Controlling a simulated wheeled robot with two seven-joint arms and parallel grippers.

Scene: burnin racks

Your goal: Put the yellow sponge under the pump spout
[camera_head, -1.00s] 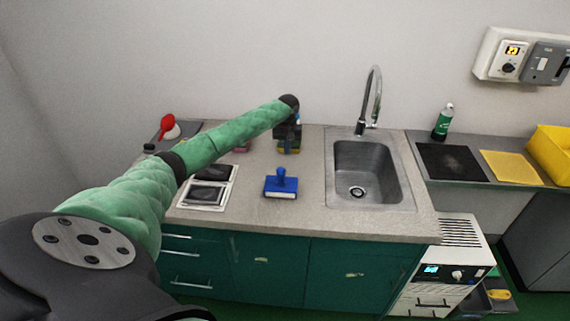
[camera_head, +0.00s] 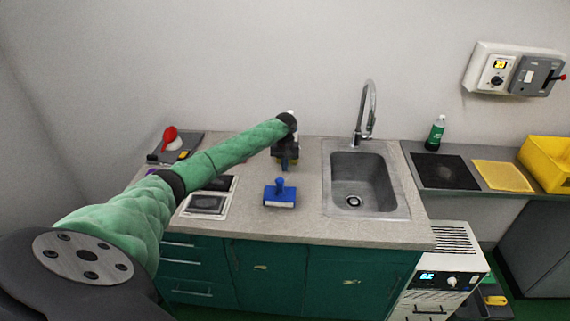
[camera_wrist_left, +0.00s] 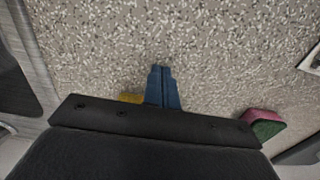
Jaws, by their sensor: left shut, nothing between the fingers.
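My left gripper (camera_head: 285,167) is over the counter left of the sink, fingers pointing down. In the left wrist view its blue fingertips (camera_wrist_left: 160,68) are together with nothing between them. A small yellow piece, apparently the yellow sponge (camera_wrist_left: 130,97), shows just left of the fingers and is mostly hidden by the gripper body. I cannot tell whether they touch. In the head view, a small white tip (camera_head: 290,112) shows behind my wrist; it may belong to the pump, whose spout I cannot make out. My right gripper is out of view.
A blue stamp-like block (camera_head: 280,194) stands in front of the gripper. The sink (camera_head: 345,190) with its faucet (camera_head: 370,100) is to the right. A pink and green block (camera_wrist_left: 264,123) lies at the right in the wrist view. A white-framed double panel (camera_head: 207,204) lies on the left.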

